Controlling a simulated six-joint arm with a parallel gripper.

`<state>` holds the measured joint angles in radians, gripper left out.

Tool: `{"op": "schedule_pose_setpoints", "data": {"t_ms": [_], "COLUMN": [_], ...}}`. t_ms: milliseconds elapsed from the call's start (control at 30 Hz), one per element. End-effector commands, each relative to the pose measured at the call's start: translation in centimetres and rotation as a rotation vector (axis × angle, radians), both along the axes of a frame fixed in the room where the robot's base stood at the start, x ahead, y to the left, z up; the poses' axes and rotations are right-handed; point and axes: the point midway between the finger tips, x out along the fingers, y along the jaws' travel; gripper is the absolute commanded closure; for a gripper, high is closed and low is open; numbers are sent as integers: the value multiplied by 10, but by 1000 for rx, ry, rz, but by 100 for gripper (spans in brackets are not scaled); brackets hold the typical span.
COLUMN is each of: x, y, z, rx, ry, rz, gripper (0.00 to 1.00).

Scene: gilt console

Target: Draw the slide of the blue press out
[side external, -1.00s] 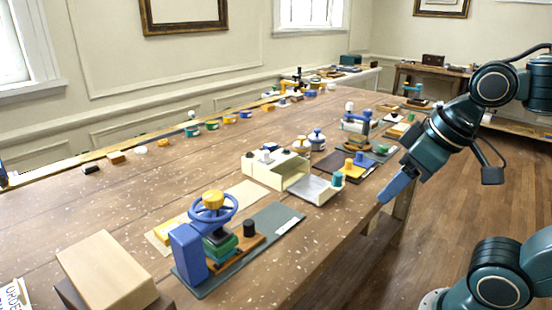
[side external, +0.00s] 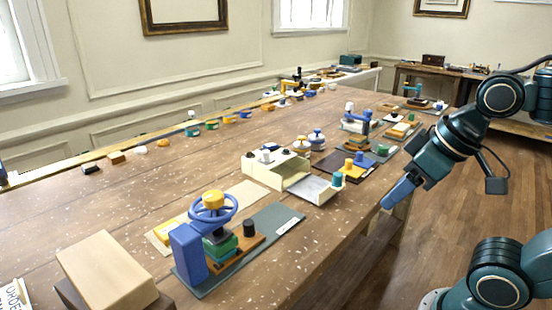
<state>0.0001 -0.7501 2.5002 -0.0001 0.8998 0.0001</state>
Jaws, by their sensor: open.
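The blue press (side external: 187,252) stands on a dark grey mat (side external: 278,217) at the front of the table, with a blue handwheel (side external: 231,205) and a yellow knob on top. Its slide (side external: 246,246) is a brown wooden plate low in the press, with a black knob (side external: 249,228) at its right end. A green block (side external: 222,249) sits on the slide under the wheel. My gripper (side external: 396,196) is open, with blue fingers, beyond the table's right edge and well apart from the press. The gap between its fingers is hard to see from here.
A cream box (side external: 262,172) with an open drawer (side external: 315,190) stands behind the press. A tan block (side external: 105,270) lies at front left. More presses and small items stand farther back. The left middle of the table is clear.

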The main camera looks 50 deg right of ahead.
Motion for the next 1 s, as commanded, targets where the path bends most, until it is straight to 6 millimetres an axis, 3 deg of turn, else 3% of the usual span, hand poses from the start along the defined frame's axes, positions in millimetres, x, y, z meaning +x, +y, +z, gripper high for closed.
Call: {"op": "schedule_pose_setpoints", "data": {"t_ms": [267, 333, 567, 767, 1000], "x": [0, 0, 8, 31, 75], "y": [0, 0, 2, 7, 20], "z": [0, 0, 6, 21, 39], "rx": [0, 0, -8, -30, -68], "ry": [0, 0, 17, 65, 145], "rz": [0, 0, 25, 93, 218], "gripper": [45, 55, 55, 55, 55]}}
